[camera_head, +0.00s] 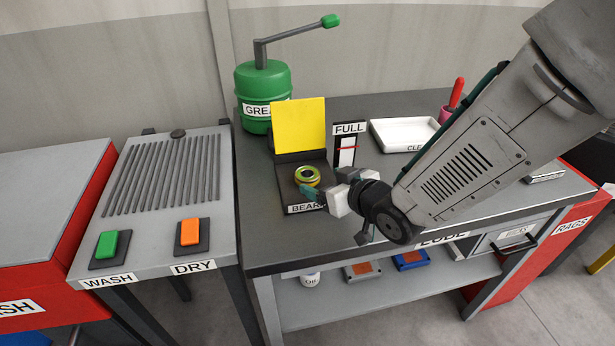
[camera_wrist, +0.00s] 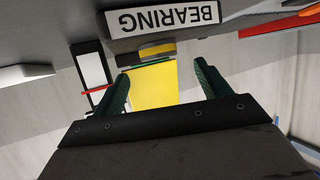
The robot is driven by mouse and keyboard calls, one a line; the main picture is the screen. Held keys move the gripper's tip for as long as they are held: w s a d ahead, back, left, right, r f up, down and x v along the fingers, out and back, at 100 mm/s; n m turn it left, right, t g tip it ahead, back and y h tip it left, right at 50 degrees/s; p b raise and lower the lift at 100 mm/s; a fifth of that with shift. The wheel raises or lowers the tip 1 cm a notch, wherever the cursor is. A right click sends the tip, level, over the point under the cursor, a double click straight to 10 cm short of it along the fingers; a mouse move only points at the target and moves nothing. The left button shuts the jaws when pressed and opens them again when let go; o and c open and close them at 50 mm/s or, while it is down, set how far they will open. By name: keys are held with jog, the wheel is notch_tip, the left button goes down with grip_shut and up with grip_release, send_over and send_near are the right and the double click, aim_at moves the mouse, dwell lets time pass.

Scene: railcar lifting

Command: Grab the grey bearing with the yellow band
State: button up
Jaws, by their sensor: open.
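The bearing (camera_head: 307,176) is a small ring with a yellow band. It lies on the dark tray (camera_head: 290,181) labelled BEARING, in front of an upright yellow panel (camera_head: 299,125). In the wrist view, which is upside down, the bearing (camera_wrist: 157,50) shows as a grey and yellow strip just beyond the BEARING label. My gripper (camera_head: 316,193) is at the tray's right front, close to the bearing. In the wrist view my gripper (camera_wrist: 161,75) has its two green fingers wide apart, with nothing held between them. The bearing lies ahead, between the finger lines.
A FULL gauge (camera_head: 347,148) stands right of the tray, close to my wrist. A green grease pump (camera_head: 264,88) stands behind left. A white tray (camera_head: 404,133) lies at the back right. The ribbed WASH/DRY table (camera_head: 160,180) is at left. The bench front is clear.

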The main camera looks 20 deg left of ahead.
aim_at(311, 176)
jog(key=x, duration=0.5)
jog(key=shift+w+a+f, duration=0.25)
jog(key=shift+f, duration=0.05)
jog(key=shift+r, duration=0.1)
jog(key=c, duration=1.4)
jog(key=shift+o, duration=0.2)
